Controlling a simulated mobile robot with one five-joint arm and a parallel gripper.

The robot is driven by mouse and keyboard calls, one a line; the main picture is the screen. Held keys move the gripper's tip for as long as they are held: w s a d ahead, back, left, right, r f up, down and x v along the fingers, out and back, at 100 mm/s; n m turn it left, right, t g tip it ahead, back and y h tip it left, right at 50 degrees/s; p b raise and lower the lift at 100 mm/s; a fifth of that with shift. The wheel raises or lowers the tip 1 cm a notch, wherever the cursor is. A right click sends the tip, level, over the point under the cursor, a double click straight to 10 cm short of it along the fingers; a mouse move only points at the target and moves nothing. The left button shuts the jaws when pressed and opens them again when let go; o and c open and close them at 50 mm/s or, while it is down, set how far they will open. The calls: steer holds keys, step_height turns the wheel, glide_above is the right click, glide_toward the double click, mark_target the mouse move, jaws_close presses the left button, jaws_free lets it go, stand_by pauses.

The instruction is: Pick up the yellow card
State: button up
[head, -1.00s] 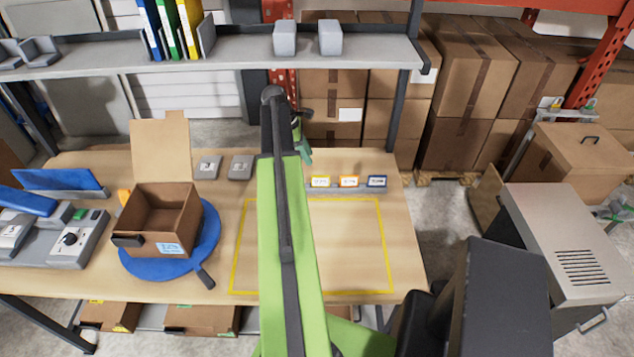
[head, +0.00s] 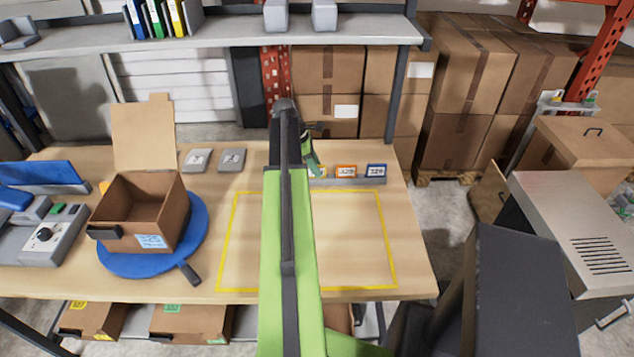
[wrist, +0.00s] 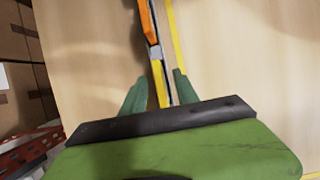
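The yellow card (head: 319,174) stands in a grey holder (head: 345,181) at the back of the table, partly hidden by my gripper (head: 312,163) in the head view. In the wrist view the yellow card (wrist: 160,90) shows edge-on as a thin strip. My gripper (wrist: 159,88) is open, with one green finger on each side of that strip. Gaps show between the fingers and the card. The lower end of the card is hidden behind the gripper's dark edge.
An orange card (head: 346,171) and a blue card (head: 376,170) stand to the right in the same holder. A yellow taped outline (head: 388,240) encloses bare tabletop in front. An open box (head: 150,215) sits on a blue turntable (head: 195,235) at left. A shelf (head: 220,40) spans above.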

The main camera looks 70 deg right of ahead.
steer(key=shift+f, duration=0.1)
steer(key=shift+c, duration=0.5)
jaws_close()
steer(key=shift+r+p, duration=0.45)
steer(key=shift+p, duration=0.2)
step_height(320, 180, up, 4)
steer(key=p, duration=0.4)
steer(key=s+a+r+p, duration=0.4)
steer(key=s+r+p, duration=0.2)
steer(key=s, duration=0.5)
steer(key=shift+a, duration=0.15)
